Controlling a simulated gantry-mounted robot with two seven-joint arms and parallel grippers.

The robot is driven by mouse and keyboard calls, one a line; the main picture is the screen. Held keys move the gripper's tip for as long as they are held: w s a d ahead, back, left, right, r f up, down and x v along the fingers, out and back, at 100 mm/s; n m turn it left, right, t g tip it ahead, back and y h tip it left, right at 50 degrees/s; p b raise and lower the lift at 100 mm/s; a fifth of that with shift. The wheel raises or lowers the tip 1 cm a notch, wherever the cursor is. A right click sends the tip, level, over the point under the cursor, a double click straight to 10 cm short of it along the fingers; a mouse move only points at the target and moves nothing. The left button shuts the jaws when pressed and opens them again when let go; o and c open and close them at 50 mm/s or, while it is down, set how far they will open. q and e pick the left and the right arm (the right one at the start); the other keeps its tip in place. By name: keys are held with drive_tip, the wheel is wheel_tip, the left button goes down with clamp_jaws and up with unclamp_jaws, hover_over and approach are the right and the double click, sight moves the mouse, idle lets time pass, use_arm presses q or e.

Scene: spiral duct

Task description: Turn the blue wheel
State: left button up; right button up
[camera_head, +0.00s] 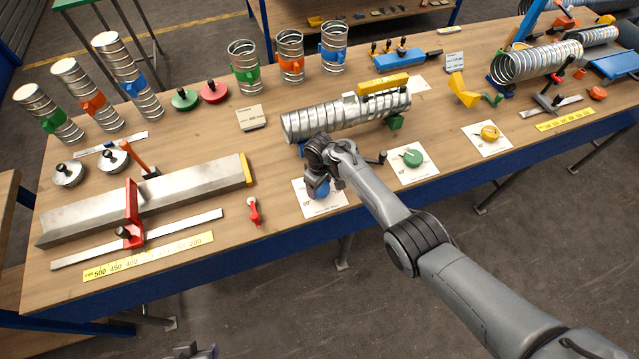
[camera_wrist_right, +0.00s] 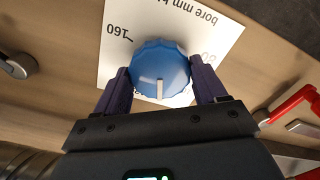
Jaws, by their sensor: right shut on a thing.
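The blue wheel (camera_wrist_right: 160,68) is a round, ribbed knob with a white pointer mark, set on a white dial card (camera_wrist_right: 118,66) printed with "160" and "bore mm". In the head view the blue wheel (camera_head: 320,188) is partly covered by my right gripper (camera_head: 318,184). In the right wrist view my right gripper (camera_wrist_right: 160,90) has one dark finger on each side of the wheel, shut on it. The white mark points toward the gripper's palm. My left gripper does not show clearly; only a small dark part is at the bottom edge of the head view.
A spiral duct (camera_head: 340,115) lies behind my right gripper. A green wheel (camera_head: 412,158) and a yellow wheel (camera_head: 489,132) sit on cards to the right. A red-handled tool (camera_head: 254,211) lies left of the blue wheel's card. A long metal trough (camera_head: 190,190) is farther left.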

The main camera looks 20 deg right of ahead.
drive_tip(key=shift+n, duration=1.3)
drive_tip(key=o, duration=1)
drive_tip(key=shift+o, duration=0.2)
drive_tip(key=shift+r, duration=0.1)
wheel_tip(320, 180, up, 11)
drive_tip(key=p, duration=0.3)
drive_tip(key=shift+f, duration=0.2)
